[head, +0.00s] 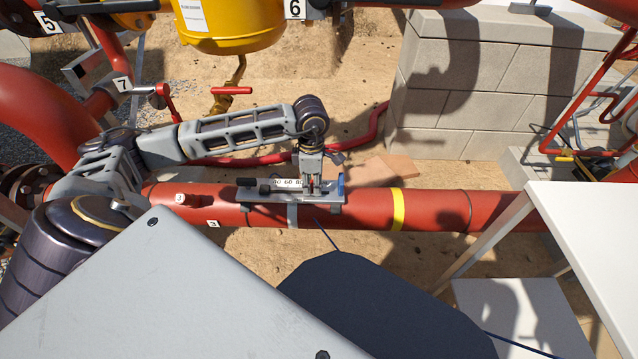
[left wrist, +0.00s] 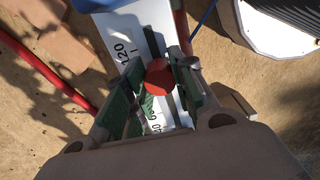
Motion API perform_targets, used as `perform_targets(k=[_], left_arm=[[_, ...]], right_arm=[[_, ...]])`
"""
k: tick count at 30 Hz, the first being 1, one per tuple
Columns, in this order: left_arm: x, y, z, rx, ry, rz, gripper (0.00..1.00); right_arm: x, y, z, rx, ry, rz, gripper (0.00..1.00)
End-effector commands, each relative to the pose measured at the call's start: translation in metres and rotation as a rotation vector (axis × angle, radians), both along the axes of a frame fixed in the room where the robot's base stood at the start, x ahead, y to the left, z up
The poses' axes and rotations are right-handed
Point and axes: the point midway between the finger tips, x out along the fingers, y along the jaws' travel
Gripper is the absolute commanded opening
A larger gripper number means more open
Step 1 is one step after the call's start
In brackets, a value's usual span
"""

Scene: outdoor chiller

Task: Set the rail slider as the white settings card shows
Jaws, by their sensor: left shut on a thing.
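The rail (head: 325,197) with its white number scale is mounted along the top of the red pipe in the head view. My left gripper (head: 313,188) reaches down onto the rail near its right end. In the left wrist view, the fingers of my left gripper (left wrist: 157,82) are closed around the slider's red knob (left wrist: 158,77). The scale (left wrist: 118,35) shows 120 beyond the knob, toward the blue end piece (left wrist: 92,4). Another number on the near side is partly hidden. The slider's exact reading is hidden by the fingers. I cannot make out a settings card. My right gripper is out of view.
The red pipe (head: 440,208) runs across the middle and carries a yellow band (head: 397,209). A yellow housing (head: 235,25) with a white label hangs above. A block wall (head: 500,85) stands behind at the right. A white table (head: 590,225) is at the far right.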

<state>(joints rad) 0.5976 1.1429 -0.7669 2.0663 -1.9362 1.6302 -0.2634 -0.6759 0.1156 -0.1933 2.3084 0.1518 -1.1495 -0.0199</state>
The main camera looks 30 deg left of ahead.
Motion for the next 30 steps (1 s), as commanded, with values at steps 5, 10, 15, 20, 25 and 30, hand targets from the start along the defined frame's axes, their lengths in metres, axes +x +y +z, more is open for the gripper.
perform_targets(k=[5,10,15,20,25,30], left_arm=[[-0.0038,0.0061,-0.0005,0.003,0.002,0.001,0.00],[-0.0040,0.0063,-0.0003,0.003,0.002,0.001,0.00],[-0.0039,0.0062,-0.0004,0.003,0.002,0.001,0.31],[-0.0037,0.0059,-0.0002,0.002,0.001,0.000,0.49],[-0.0036,0.0057,-0.0001,0.001,0.001,0.000,0.49],[-0.0035,0.0057,0.0006,0.001,0.000,0.000,0.49]], right_arm=[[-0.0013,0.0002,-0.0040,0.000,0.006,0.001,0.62],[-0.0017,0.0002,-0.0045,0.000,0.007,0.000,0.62],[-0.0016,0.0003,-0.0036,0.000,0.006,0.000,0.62],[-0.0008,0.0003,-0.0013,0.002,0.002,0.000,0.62],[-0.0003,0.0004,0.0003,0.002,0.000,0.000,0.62],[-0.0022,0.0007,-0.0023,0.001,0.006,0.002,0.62]])
